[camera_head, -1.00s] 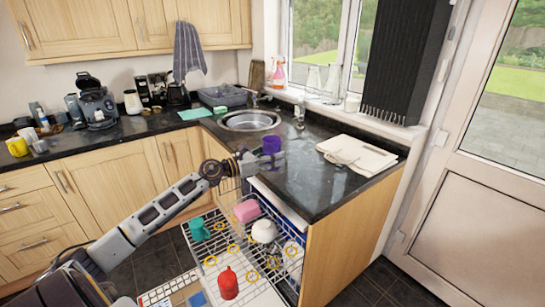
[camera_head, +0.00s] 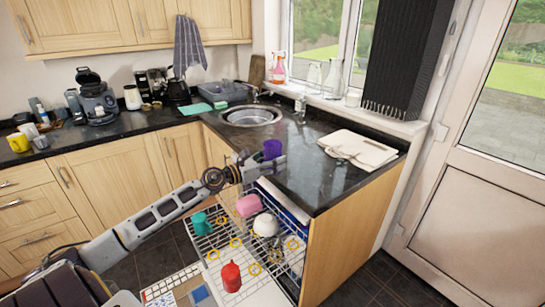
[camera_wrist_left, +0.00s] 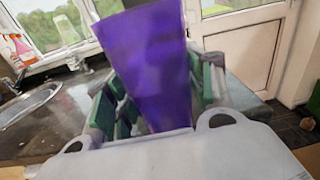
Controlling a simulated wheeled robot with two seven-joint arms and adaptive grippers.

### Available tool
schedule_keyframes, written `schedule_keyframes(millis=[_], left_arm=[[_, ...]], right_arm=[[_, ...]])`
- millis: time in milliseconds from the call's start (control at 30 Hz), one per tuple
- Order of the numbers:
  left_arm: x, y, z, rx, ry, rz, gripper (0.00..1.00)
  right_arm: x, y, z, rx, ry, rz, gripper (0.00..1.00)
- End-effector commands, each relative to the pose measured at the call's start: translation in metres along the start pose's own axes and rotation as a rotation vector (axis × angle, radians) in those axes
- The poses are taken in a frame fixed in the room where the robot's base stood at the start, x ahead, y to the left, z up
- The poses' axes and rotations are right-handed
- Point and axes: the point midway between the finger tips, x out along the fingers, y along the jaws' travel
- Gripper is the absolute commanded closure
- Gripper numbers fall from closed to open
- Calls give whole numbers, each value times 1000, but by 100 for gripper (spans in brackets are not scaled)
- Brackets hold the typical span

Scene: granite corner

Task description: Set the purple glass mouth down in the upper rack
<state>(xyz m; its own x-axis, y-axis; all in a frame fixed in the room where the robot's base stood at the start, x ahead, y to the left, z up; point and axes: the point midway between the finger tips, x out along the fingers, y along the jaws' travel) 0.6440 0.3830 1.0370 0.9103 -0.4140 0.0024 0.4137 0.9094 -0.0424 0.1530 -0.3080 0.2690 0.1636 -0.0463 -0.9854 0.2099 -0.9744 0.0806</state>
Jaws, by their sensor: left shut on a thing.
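My left gripper (camera_head: 262,163) is shut on the purple glass (camera_head: 272,148), near the front edge of the worktop beside the sink. In the left wrist view the glass (camera_wrist_left: 148,60) stands between the green-padded fingers, its wider end toward the top of the picture. I cannot tell for sure which end is the mouth. The upper rack (camera_head: 212,257) is pulled out below and nearer than the gripper. It holds a teal cup (camera_head: 201,223), a red cup (camera_head: 231,276), a pink item (camera_head: 249,205) and a white cup (camera_head: 265,225). My right gripper is out of view.
Several yellow rings (camera_head: 235,242) show on the rack, with bare wire among them. The wooden end panel (camera_head: 345,235) stands right of the rack.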

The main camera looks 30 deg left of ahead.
Motion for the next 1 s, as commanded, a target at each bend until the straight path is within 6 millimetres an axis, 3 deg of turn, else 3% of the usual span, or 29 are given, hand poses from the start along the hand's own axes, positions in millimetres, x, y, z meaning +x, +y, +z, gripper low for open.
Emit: schedule_keyframes(millis=[200, 1000], left_arm=[[-6, -19, -22, 1, 3, 31, 76], [-18, -60, -71, -4, -5, 122, 76]], right_arm=[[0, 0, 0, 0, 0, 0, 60], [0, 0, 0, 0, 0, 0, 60]])
